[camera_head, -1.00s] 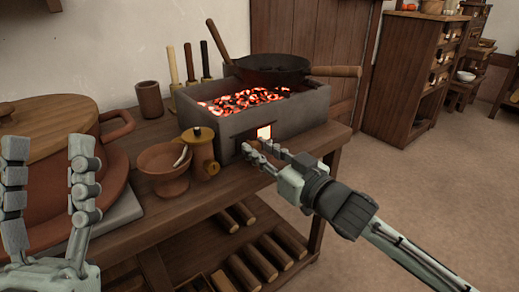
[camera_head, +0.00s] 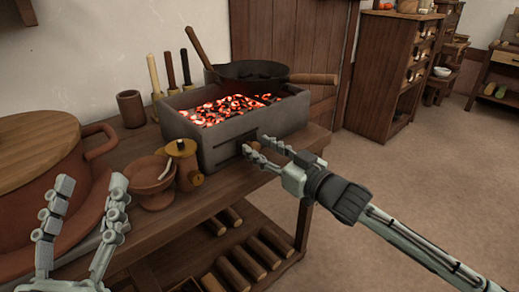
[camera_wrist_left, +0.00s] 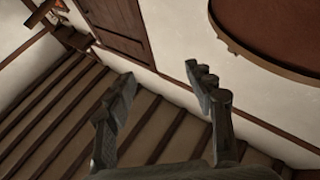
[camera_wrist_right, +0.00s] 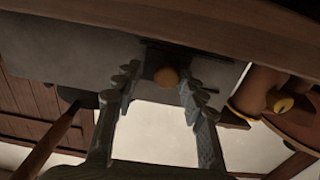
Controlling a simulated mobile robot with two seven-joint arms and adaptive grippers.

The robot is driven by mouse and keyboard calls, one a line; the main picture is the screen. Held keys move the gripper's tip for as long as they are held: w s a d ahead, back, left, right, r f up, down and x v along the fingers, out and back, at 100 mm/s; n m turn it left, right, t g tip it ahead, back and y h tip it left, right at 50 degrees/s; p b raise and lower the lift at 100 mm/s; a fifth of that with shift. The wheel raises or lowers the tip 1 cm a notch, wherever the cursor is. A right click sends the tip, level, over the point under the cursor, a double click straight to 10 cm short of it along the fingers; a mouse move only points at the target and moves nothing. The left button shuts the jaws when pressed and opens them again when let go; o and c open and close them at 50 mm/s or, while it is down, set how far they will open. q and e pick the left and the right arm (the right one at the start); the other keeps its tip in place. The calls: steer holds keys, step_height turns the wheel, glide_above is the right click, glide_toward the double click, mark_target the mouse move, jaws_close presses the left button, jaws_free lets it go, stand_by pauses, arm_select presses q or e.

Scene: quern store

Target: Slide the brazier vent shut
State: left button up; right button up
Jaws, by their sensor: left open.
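The grey brazier (camera_head: 222,140) stands on the wooden bench, its top full of glowing coals. A dark vent plate (camera_head: 262,136) shows low on its front, with no bright opening visible beside it. In the right wrist view a round wooden knob (camera_wrist_right: 166,77) sits at the dark vent slot. My right gripper (camera_head: 262,150) is at the vent, its fingers apart on either side of the knob; a small gap seems to show between them and the knob. My left gripper (camera_head: 92,187) is open and empty, raised at the lower left, away from the brazier.
A dark pan (camera_head: 262,70) rests on the brazier. A yellow-brown jar (camera_head: 186,165) and a clay bowl (camera_head: 151,180) stand left of the brazier. A large lidded pot (camera_head: 40,155) is at the far left.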

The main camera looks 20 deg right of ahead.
steer(key=shift+s, duration=0.15)
steer(key=shift+s, duration=0.25)
steer(key=v, duration=1.1)
steer(key=shift+s+d, duration=0.1)
steer(key=shift+s, duration=0.05)
